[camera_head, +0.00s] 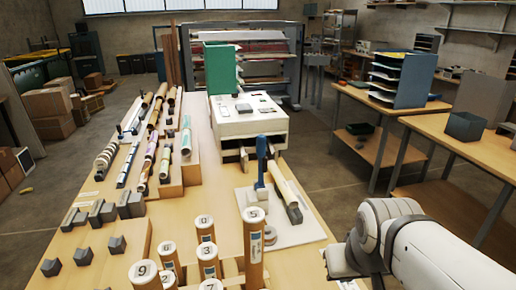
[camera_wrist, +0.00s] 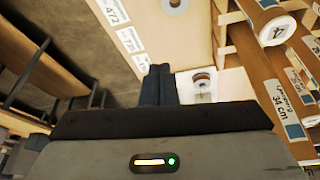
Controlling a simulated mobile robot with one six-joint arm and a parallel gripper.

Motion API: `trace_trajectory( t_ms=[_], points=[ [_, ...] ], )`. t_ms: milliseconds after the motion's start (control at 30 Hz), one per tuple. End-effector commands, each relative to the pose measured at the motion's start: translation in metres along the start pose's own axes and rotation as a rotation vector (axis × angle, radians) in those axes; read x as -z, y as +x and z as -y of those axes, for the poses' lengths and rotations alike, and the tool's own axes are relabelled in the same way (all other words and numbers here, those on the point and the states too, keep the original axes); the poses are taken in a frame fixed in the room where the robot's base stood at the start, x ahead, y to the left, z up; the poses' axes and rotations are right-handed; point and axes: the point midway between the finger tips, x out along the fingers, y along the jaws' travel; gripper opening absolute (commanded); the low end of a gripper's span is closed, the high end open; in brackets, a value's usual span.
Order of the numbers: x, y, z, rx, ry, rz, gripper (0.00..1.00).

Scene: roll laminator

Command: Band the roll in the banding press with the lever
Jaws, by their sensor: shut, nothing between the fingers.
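The banding press stands on a white base plate (camera_head: 300,238) near the front of the bench in the head view. Its blue lever (camera_head: 261,160) stands upright. A cream roll (camera_head: 281,182) lies at a slant just right of the lever, its near end at a dark grey block (camera_head: 294,213). I cannot tell whether a band is around it. My gripper (camera_wrist: 158,84) is shut and empty in the wrist view. In the head view my arm is at the lower right, apart from the press; the fingertips are hard to make out there.
Upright numbered tubes (camera_head: 254,240) stand in front of the press; a labelled tube (camera_wrist: 264,20) also shows in the wrist view. A white laminator (camera_head: 248,122) stands behind the press. Rolls on racks (camera_head: 165,150) fill the left. A side table (camera_head: 455,130) stands right, across open floor.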

Motion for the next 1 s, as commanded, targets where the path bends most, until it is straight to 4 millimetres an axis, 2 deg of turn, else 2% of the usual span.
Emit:
trace_trajectory(
  t_ms=[133, 267, 400, 467, 500, 600, 700, 800, 1000],
  points=[
    [0.058, 0.025, -0.001, -0.032, -0.219, -0.149, 0.00],
    [0.132, 0.047, 0.011, -0.097, -0.501, -0.349, 0.00],
    [0.208, 0.066, 0.036, -0.198, -0.809, -0.574, 0.00],
    [0.237, 0.074, 0.049, -0.265, -0.929, -0.662, 0.00],
    [0.255, 0.078, 0.064, -0.281, -1.022, -0.739, 0.00],
    [0.292, 0.087, 0.094, -0.382, -1.211, -0.898, 0.00],
    [0.318, 0.093, 0.121, -0.486, -1.350, -1.036, 0.00],
    [0.334, 0.096, 0.143, -0.574, -1.447, -1.141, 0.00],
    [0.347, 0.096, 0.164, -0.669, -1.529, -1.246, 0.00]
  ],
)
